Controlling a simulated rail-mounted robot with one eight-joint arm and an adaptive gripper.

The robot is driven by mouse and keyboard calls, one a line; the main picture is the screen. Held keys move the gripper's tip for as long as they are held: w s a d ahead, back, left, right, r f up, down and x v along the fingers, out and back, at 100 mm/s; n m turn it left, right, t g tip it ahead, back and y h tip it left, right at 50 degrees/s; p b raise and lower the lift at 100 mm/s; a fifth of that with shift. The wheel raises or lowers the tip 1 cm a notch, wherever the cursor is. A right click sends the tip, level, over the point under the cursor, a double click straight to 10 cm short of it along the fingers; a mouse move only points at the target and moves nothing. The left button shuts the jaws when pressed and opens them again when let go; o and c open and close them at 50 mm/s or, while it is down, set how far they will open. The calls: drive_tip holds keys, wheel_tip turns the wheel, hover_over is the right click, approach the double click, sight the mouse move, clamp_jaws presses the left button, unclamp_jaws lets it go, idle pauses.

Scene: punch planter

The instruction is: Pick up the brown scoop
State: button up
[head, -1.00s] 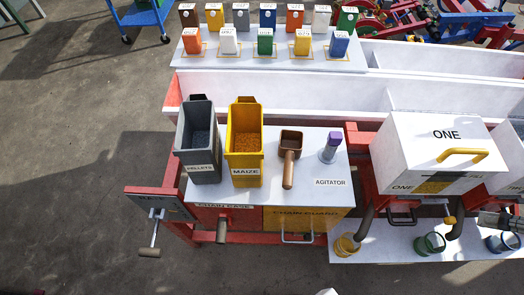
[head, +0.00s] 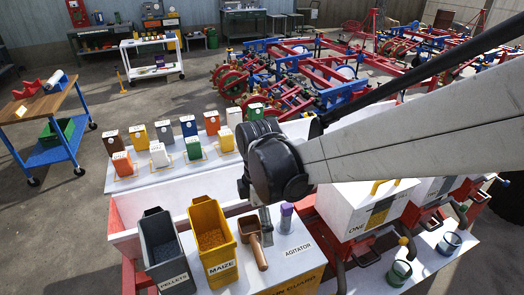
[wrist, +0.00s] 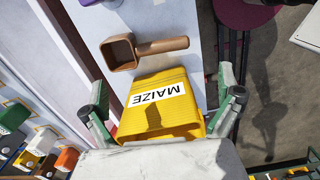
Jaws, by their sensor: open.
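The brown scoop (head: 249,228) lies on the white bench top, just right of the yellow maize bin (head: 208,233), its handle toward the front. In the wrist view the scoop (wrist: 121,53) shows ahead of my gripper (wrist: 154,80), with its square cup to the left and its handle to the right. My gripper is open and does not touch the scoop. The maize bin (wrist: 160,105) appears between and below the fingers in that view. In the head view my arm hides most of the gripper; a grey part of it (head: 266,222) shows close behind the scoop.
A grey pellets bin (head: 160,245) stands left of the maize bin. The white box marked ONE (head: 345,215) is further right. Coloured small containers (head: 160,153) stand on the shelf behind.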

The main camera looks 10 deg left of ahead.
hover_over(258, 248)
wheel_tip(258, 248, down, 7)
drive_tip(key=shift+f, duration=3.5)
drive_tip(key=c, duration=1)
